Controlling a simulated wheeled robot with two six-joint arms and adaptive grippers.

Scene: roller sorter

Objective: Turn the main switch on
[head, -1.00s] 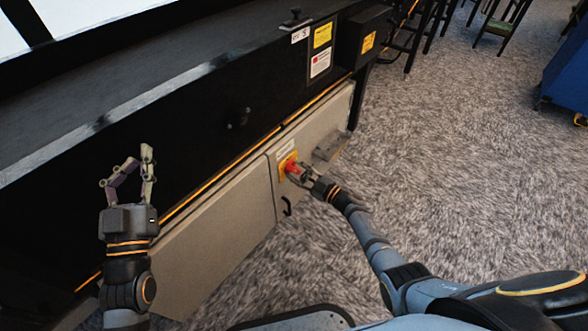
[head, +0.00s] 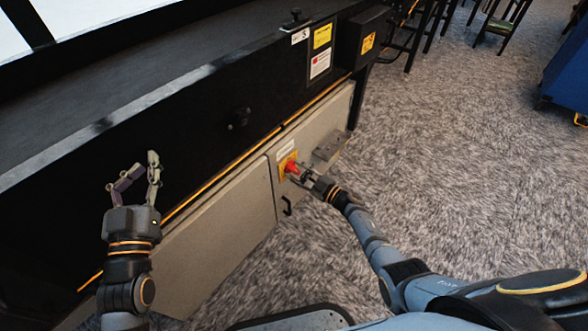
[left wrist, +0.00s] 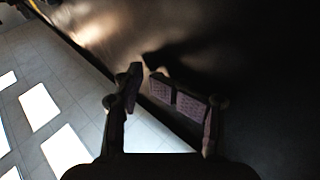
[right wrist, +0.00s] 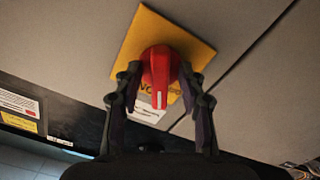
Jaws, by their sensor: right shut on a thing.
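The main switch is a red rotary handle (head: 291,168) on a yellow plate (head: 283,161), set on the light grey cabinet door under the machine. My right gripper (head: 304,174) is at the switch, shut on the red handle. In the right wrist view the red handle (right wrist: 160,70) sits between the two fingers, with part of the yellow plate (right wrist: 190,42) behind it. My left gripper (head: 146,163) is away at the left, in front of the black machine side, holding nothing. One of its fingers is bent inward, with a narrow gap at the tips.
A black door handle (head: 287,206) is below the switch. A grey box (head: 329,147) protrudes to its right. A black knob (head: 239,118) is on the machine side above. A blue cart (head: 568,70) stands far right.

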